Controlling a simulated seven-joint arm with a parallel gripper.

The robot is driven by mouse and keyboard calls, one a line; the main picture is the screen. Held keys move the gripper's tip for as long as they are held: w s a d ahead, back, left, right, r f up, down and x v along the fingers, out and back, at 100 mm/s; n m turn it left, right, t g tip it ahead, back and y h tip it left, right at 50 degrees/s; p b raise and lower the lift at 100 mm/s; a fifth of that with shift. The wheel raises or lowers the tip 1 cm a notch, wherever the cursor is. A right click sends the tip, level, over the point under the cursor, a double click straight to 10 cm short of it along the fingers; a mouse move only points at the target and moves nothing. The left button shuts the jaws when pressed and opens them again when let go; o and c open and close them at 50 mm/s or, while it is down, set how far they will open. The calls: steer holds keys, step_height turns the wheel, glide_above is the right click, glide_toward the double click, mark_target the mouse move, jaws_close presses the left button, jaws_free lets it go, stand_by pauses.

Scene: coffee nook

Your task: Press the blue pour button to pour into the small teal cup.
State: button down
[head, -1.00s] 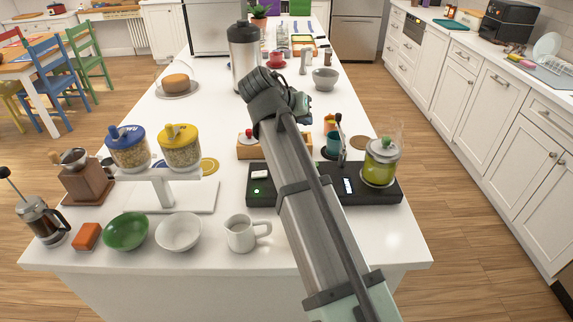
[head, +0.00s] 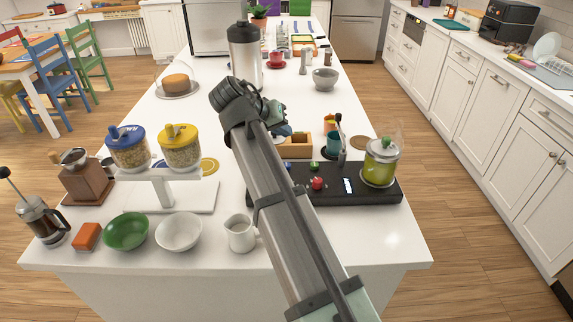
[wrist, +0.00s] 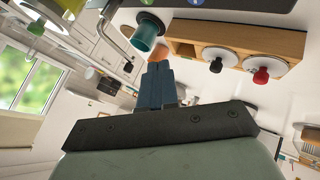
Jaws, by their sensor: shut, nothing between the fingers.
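The small teal cup (head: 333,144) stands behind the black station (head: 370,195), near a thin metal spout. It also shows in the wrist view (wrist: 148,32). My gripper (head: 277,124) is in the air, left of the cup in the head view. Its fingers (wrist: 157,72) are shut and empty, apart from cup and button. My arm hides part of the station's left end.
A wooden bar (wrist: 245,38) with black and red knobs stands left of the cup. A red knob (head: 317,183) and a lit display (head: 348,186) are on the station. A green-filled glass jar (head: 381,168) stands on its right end. A white pitcher (head: 238,233) is in front.

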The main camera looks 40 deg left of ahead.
mark_target(289, 163)
steer(key=shift+f, duration=3.85)
steer(key=shift+f, duration=0.15)
steer(key=shift+f, duration=0.3)
steer(key=shift+f, duration=0.8)
steer(key=shift+r, duration=0.1)
stand_by(0.5)
steer(key=shift+r, duration=1.15)
steer(key=shift+r, duration=0.15)
steer(key=shift+r, duration=2.35)
